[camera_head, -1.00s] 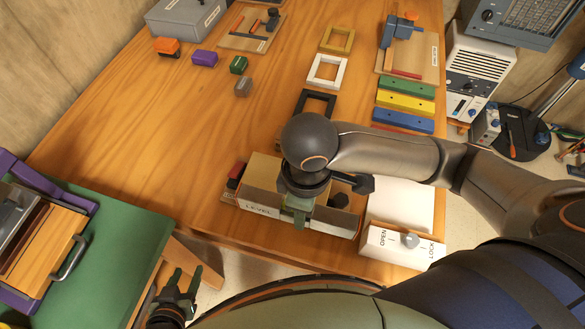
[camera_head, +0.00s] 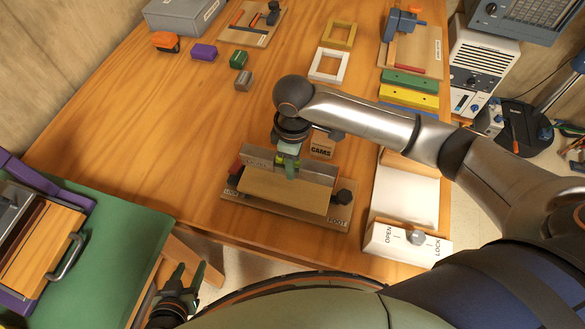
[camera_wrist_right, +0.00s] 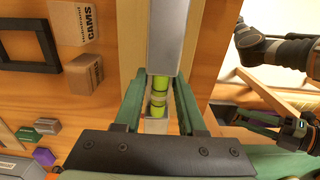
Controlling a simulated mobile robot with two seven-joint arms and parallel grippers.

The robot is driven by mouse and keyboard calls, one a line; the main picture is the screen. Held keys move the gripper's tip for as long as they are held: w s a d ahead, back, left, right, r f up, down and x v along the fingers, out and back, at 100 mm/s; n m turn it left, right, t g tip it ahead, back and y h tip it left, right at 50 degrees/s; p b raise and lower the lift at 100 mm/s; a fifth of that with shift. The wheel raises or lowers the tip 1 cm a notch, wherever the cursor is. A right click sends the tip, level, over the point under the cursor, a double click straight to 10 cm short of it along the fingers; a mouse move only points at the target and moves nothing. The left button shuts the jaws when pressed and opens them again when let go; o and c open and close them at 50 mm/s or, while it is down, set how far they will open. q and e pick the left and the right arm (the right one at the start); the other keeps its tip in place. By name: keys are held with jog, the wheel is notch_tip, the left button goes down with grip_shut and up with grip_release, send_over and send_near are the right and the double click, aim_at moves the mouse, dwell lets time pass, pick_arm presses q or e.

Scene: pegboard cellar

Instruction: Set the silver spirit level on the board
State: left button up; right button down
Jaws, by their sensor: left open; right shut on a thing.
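The silver spirit level (camera_head: 315,174) is a long grey bar; in the right wrist view, it (camera_wrist_right: 158,40) shows bright green vials. My right gripper (camera_head: 289,162) is shut on its middle; its fingers flank the vials in the wrist view (camera_wrist_right: 159,108). The level lies along the far side of a pale wooden block (camera_head: 285,190). That block is on a thin brown board (camera_head: 300,212) with a red piece at its left and a black knob at its right. I cannot tell whether the level touches board or block. My left gripper (camera_head: 188,278) is open and empty at the lower left.
A white box marked OPEN and LOCK (camera_head: 405,240) stands to the right. Several coloured blocks, frames and bars lie further back. A green surface (camera_head: 110,250) is at the left. The table's left middle is clear.

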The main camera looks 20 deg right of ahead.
jog(key=shift+w+f, duration=0.4)
jog(key=shift+f, duration=1.6)
jog(key=shift+f, duration=0.35)
jog(key=c, duration=0.5)
grip_release()
notch_tip(320, 180, up, 13)
jog(key=shift+f+p, duration=0.1)
jog(key=shift+p, duration=0.25)
